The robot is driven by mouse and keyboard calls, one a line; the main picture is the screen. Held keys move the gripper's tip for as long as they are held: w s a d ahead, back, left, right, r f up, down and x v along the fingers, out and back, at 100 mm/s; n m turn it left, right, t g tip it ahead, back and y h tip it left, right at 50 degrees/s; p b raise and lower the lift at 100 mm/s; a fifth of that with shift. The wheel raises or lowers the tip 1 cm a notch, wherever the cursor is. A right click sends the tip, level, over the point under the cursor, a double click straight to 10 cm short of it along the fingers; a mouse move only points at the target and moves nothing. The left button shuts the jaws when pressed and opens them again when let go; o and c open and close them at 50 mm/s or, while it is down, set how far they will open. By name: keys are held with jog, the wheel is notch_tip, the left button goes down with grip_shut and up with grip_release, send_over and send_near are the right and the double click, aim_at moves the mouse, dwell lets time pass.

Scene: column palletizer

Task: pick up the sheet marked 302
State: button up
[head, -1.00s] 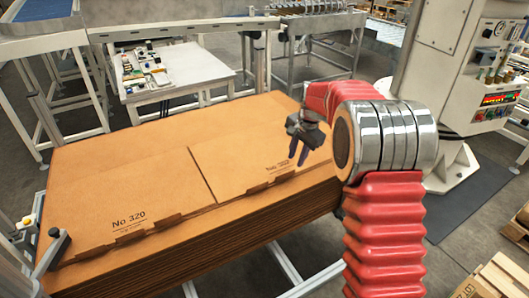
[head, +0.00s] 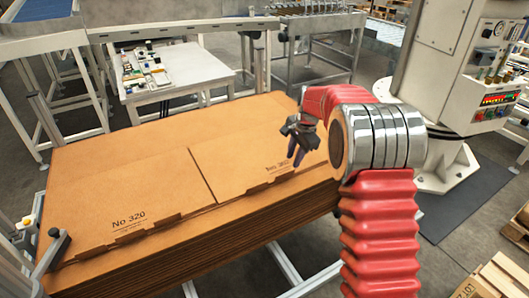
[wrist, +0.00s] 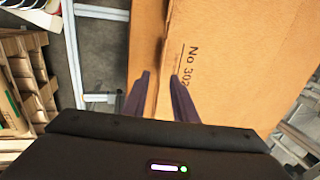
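The sheet marked 302 (head: 240,158) is a flat brown cardboard blank on the right half of the stack. Its print "No 302" reads clearly in the wrist view (wrist: 215,60), with the far end running out of the picture. My gripper (head: 297,160) hangs over the stack's right end, near the sheet's right edge. In the wrist view my gripper (wrist: 160,85) has its two dark fingers apart, with the sheet's edge between or below them. I cannot tell whether they touch it. Nothing is held.
A sheet marked 320 (head: 105,200) lies on the left half of the stack. The tall cardboard stack (head: 200,255) rests on a metal frame. A white table (head: 175,85) with small items stands behind. A pale machine column (head: 430,80) stands at right, with wooden pallets (head: 500,275) below it.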

jog(key=shift+x, duration=2.6)
jog(key=shift+f, duration=0.1)
jog(key=shift+a+x, duration=0.2)
jog(key=shift+x, duration=2.3)
jog(key=shift+w, duration=0.15)
jog(key=shift+c, duration=0.2)
grip_shut()
